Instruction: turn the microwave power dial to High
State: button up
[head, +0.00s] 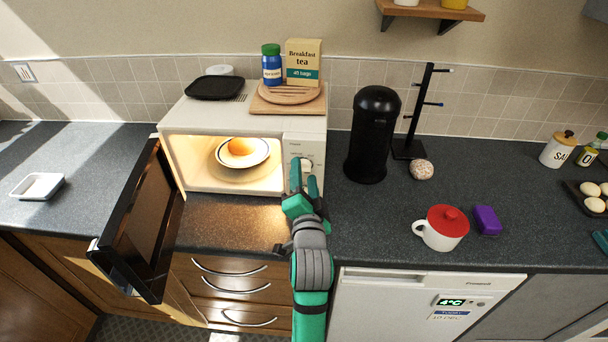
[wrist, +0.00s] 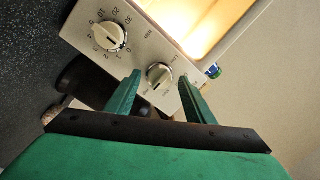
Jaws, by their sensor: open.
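The white microwave (head: 205,118) stands on the counter with its black door (head: 140,225) swung open to the left. Its control panel (head: 306,150) is on the right of the front. My gripper (head: 302,173) is in front of this panel and hides part of it. In the wrist view, the power dial (wrist: 159,75) shows between the two green fingertips of my open gripper (wrist: 160,77). I cannot tell whether the fingers touch it. Its small labels and its setting are too blurred to read. The timer dial (wrist: 108,36), with numbers around it, is beside it.
The lit cavity holds a bowl (head: 262,158) with an orange round thing. A tea box (head: 303,62), a blue jar (head: 271,68) and a black tray (head: 214,88) are on top. A black canister (head: 372,140) stands close to the microwave's right.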

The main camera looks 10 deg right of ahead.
jog(key=s+a, duration=0.2)
jog(key=s, duration=0.8)
jog(key=s+a+f+n+g+y, duration=0.1)
jog(key=s+a+f+n, duration=0.25)
jog(key=s+f, duration=0.45)
jog(key=s+a+f+n+y, duration=0.1)
jog(key=s+a+f+n, duration=0.25)
jog(key=s+f, duration=0.5)
jog(key=s+a+f+n, duration=0.2)
jog(key=s+f+n, duration=0.1)
jog(key=s, duration=0.6)
jog(key=s+a+f+n+g+y, duration=0.1)
jog(key=s+a+f+n, duration=0.1)
jog(key=s, duration=0.7)
jog(key=shift+s+a+f+n, duration=0.25)
jog(key=shift+a+f+n, duration=0.15)
jog(key=shift+n, duration=0.3)
